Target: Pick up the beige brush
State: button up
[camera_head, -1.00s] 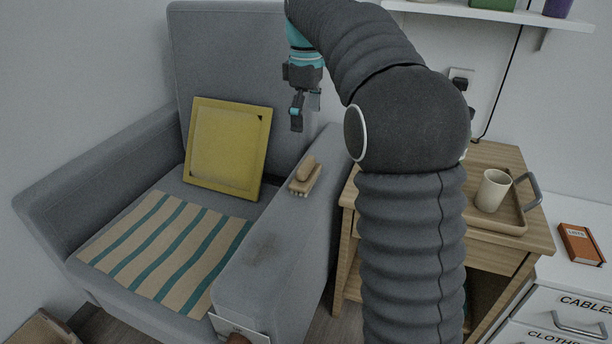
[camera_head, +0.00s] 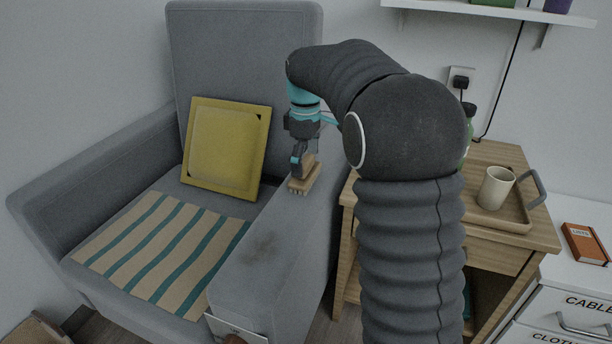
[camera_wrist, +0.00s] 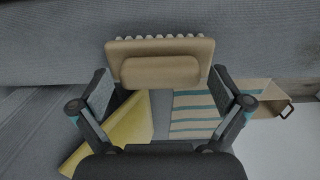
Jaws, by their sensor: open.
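The beige brush (camera_head: 305,177) lies on the right armrest of the grey armchair (camera_head: 262,290), its bristles toward the viewer. In the wrist view the brush (camera_wrist: 160,48) shows its flat back and raised grip from above, with a row of pale bristles along the upper edge. My gripper (camera_head: 299,165) is at the brush, pointing down, and partly covers it in the head view. In the wrist view my gripper (camera_wrist: 163,88) is open, with one finger to the left and one to the right of the brush's near part. I cannot tell whether they touch it.
A striped cloth (camera_head: 163,250) covers the seat. To the right a wooden side table (camera_head: 495,155) holds a tray (camera_head: 497,222) with a cup (camera_head: 495,188). An orange book (camera_head: 584,243) lies on a white drawer unit.

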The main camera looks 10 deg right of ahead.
aim_at(309, 162)
jog(key=shift+f, duration=0.25)
jog(key=c, duration=1.1)
jog(key=shift+o, duration=0.2)
jog(key=shift+r, duration=0.1)
jog(key=shift+r, duration=0.6)
jog(key=r, duration=0.3)
jog(key=shift+s+d+r+p, duration=0.25)
jog(key=shift+s+d+p, duration=0.1)
jog(key=shift+s+p, duration=0.05)
jog(key=s+d+r, duration=0.6)
jog(key=s, duration=0.2)
jog(key=shift+d, duration=0.4)
jog(key=shift+s+r, duration=0.1)
